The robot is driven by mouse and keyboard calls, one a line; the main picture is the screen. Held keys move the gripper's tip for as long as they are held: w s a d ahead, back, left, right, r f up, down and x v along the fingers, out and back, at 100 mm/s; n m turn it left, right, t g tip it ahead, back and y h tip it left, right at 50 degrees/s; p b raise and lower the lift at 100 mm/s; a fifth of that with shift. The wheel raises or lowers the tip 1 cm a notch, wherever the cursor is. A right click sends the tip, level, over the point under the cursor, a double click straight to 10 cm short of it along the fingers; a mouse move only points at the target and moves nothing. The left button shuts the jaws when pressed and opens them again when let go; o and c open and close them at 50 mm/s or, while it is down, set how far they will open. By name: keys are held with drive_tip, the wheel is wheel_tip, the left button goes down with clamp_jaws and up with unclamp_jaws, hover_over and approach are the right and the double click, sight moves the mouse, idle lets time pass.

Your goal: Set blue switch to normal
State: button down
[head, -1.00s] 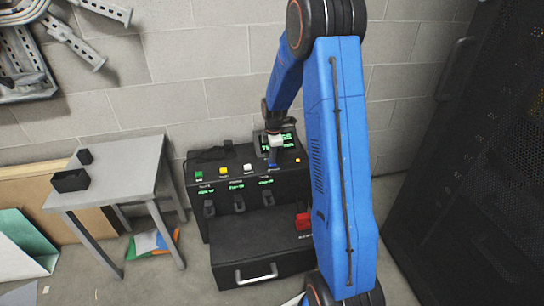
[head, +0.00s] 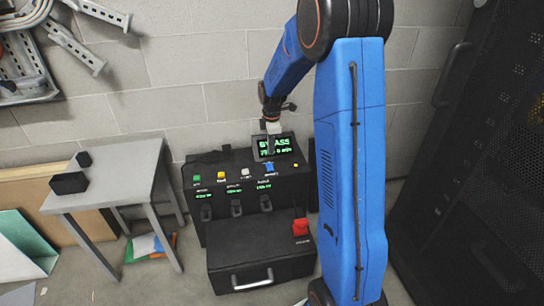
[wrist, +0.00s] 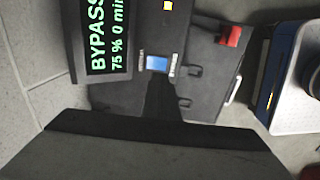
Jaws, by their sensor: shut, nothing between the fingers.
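The blue switch (head: 269,168) sits at the right end of a row of coloured controls on top of a black console (head: 225,170). In the wrist view the blue switch (wrist: 157,64) is lit, with small labels on two sides that I cannot read. The display (head: 274,146) behind it reads BYPASS; in the wrist view the display (wrist: 105,38) also shows 75 % and 0 min. My gripper (head: 271,138) is shut and empty, above and behind the blue switch, in front of the display and apart from the switch. Which way the switch is tilted is unclear.
Green (head: 197,178), yellow (head: 221,176) and white (head: 245,174) controls stand left of the blue one. A red switch (head: 300,227) is lower right. A grey table (head: 120,170) stands left, a dark cabinet (head: 470,170) right, and a block wall (head: 190,60) behind.

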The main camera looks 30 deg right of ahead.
sight(269, 165)
drive_tip(key=shift+s+a+r, duration=0.1)
drive_tip(key=shift+s+r, duration=0.1)
drive_tip(key=shift+r, duration=1.1)
drive_tip(key=shift+s+r, duration=0.15)
drive_tip(key=shift+r, duration=1.15)
drive_tip(key=shift+w+t, duration=0.3)
drive_tip(key=shift+w, duration=0.4)
drive_tip(key=f, duration=0.4)
drive_tip(key=w+f, duration=0.1)
drive_tip(key=f, duration=0.4)
drive_tip(key=w+f, duration=0.1)
drive_tip(key=f, duration=0.3)
drive_tip(key=shift+d+f, duration=0.35)
drive_tip(key=shift+d, duration=0.05)
